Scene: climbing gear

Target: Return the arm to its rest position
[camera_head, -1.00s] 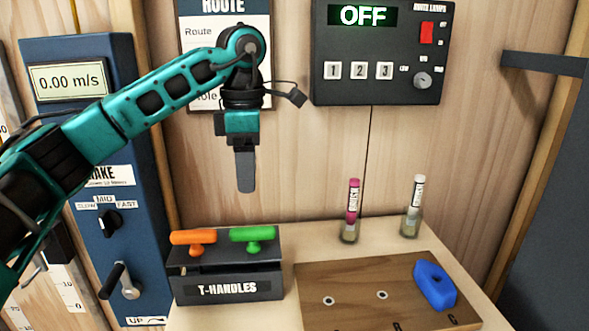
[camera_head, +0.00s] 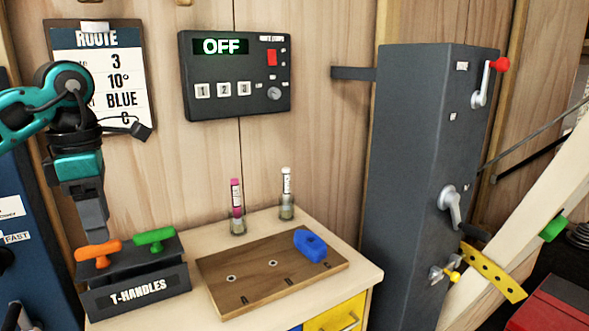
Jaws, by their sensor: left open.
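My left arm comes in from the left edge, with its elbow raised and its wrist hanging down in front of the wall. My left gripper (camera_head: 95,222) points down above the orange T-handle (camera_head: 98,252) and holds nothing that I can see. It is seen nearly edge-on, so the gap between its fingers is hard to make out. The orange T-handle and a green T-handle (camera_head: 154,239) sit in the dark T-handles holder (camera_head: 137,291). My right arm and gripper are not in view.
A wooden board (camera_head: 240,287) with a blue hold (camera_head: 311,246) lies on the table. Two small vials (camera_head: 237,208) stand behind it. A control box (camera_head: 236,103) reading OFF and a route clipboard (camera_head: 120,75) hang on the wall. A grey cabinet (camera_head: 420,150) with levers stands at right.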

